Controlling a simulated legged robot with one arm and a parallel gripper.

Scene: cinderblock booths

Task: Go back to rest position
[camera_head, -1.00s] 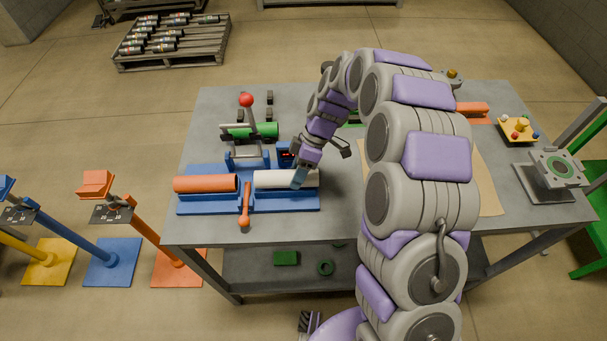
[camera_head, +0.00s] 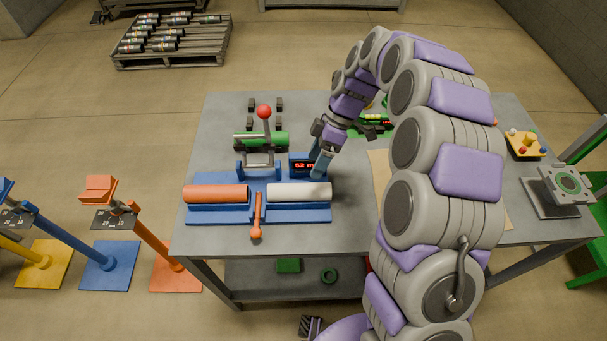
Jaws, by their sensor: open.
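My gripper (camera_head: 319,163) hangs at the end of my purple and grey arm, above the table just behind the right end of a white cylinder (camera_head: 299,192). Its jaws are open and hold nothing that I can see; the gap between the fingertips is hard to make out. The white cylinder lies on a blue fixture (camera_head: 262,212), beside an orange cylinder (camera_head: 217,194). An orange-handled lever (camera_head: 257,216) stands between them. A small display with red digits (camera_head: 304,166) sits behind the white cylinder, partly hidden by my gripper.
A clamp with a red-knobbed lever (camera_head: 264,112) and a green cylinder (camera_head: 266,138) stand behind the fixture. My arm covers much of the grey table's (camera_head: 345,235) right half. A yellow block with coloured knobs (camera_head: 525,144) and a grey stand (camera_head: 563,187) are at the right.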

